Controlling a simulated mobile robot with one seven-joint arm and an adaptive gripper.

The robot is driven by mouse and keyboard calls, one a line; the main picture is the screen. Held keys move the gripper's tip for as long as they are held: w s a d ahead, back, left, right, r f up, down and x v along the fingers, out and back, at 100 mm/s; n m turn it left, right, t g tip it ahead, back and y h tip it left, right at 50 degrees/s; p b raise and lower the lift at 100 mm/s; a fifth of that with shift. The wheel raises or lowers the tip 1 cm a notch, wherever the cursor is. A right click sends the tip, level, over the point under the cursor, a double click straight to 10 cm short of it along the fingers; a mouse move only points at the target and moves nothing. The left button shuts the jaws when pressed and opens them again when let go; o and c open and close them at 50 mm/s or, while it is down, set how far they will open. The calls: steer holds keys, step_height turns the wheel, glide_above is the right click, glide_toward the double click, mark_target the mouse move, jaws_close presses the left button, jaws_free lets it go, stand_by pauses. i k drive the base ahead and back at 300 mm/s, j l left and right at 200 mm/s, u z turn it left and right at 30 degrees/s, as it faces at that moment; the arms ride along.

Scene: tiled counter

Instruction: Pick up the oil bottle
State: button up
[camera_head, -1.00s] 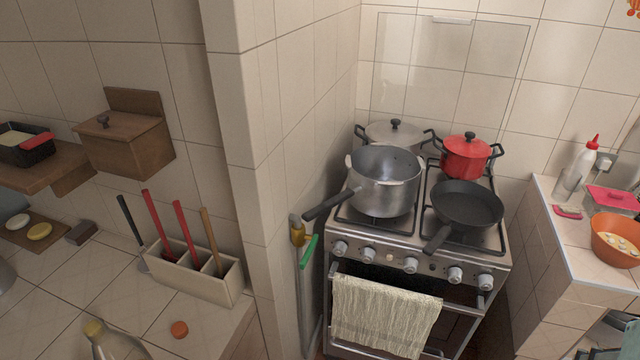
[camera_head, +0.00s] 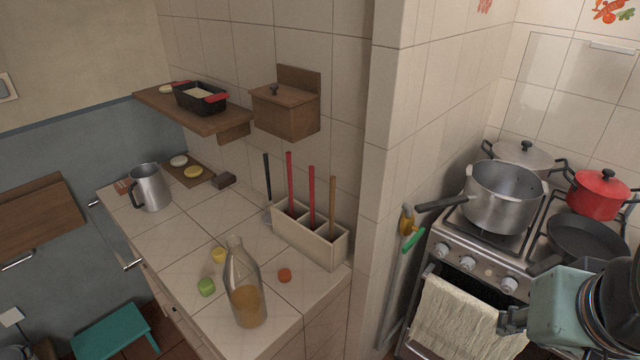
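A clear glass bottle (camera_head: 243,285) with amber liquid in its lower part stands upright near the front edge of the tiled counter (camera_head: 190,250). It fits the oil bottle. A teal and black part of my arm shows at the lower right, in front of the stove. A small dark piece (camera_head: 512,321) at its left end may belong to my gripper; its fingers cannot be made out. The arm is well to the right of the bottle and apart from it.
A green piece (camera_head: 206,287), a yellow one (camera_head: 219,255) and an orange one (camera_head: 285,275) lie around the bottle. Behind it is a utensil box (camera_head: 310,236). A metal mug (camera_head: 150,187) stands far left. A wall corner separates the counter from the stove (camera_head: 470,262).

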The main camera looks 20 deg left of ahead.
mark_target(241, 277)
steer(key=u, duration=1.8)
steer(key=z, duration=2.4)
steer(key=u, duration=2.35)
